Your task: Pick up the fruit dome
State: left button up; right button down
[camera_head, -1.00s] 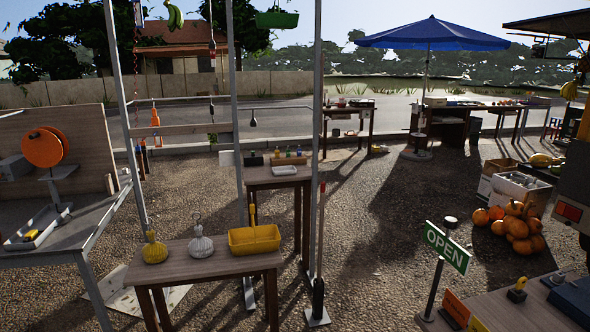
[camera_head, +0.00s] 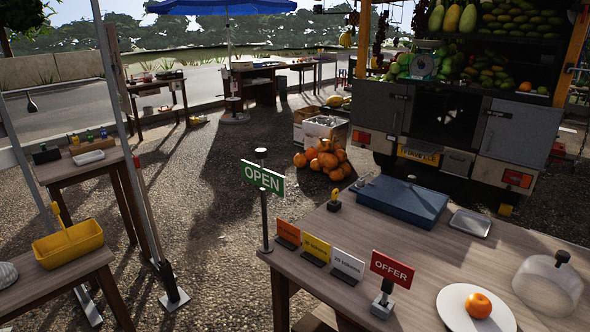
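The fruit dome (camera_head: 547,287) is a clear, see-through cover with a dark knob on top. It rests on the wooden table at the far right of the head view. Just left of it is a white plate (camera_head: 453,309) with a single orange fruit (camera_head: 478,305) on it, uncovered. The dome stands beside the plate, not over it. Neither of my grippers shows in the head view.
The wooden table (camera_head: 420,240) also bears an OFFER sign (camera_head: 391,270), small coloured cards, a blue flat box (camera_head: 402,200) and a metal tray (camera_head: 471,222). An OPEN sign (camera_head: 263,180) stands at its left corner. The fruit truck (camera_head: 450,120) is behind.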

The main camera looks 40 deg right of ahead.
aim_at(551, 286)
jog(key=z, duration=2.7)
jog(key=i+l, duration=0.1)
jog(key=l, duration=0.2)
jog(key=i+l, duration=0.1)
jog(key=l, duration=0.2)
